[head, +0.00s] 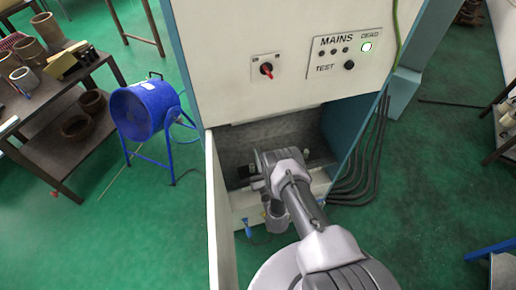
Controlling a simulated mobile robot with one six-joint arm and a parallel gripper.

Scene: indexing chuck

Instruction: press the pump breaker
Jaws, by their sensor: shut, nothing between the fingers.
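An electrical cabinet (225,60) stands in the middle of the head view with its lower compartment open. Inside is a grey back wall (240,146) and, below it, a row of small dark parts (319,163) that look like breakers. They are partly covered by my arm, and I cannot tell which one is the pump breaker. My arm reaches into the opening. The fingers of my gripper are hidden behind my own wrist and arm links, so contact with a breaker cannot be seen.
The upper panel bears a red rotary switch (266,69), a black TEST knob (349,65) and a lit DEAD lamp (366,47). The open door (219,215) edges the compartment's left.

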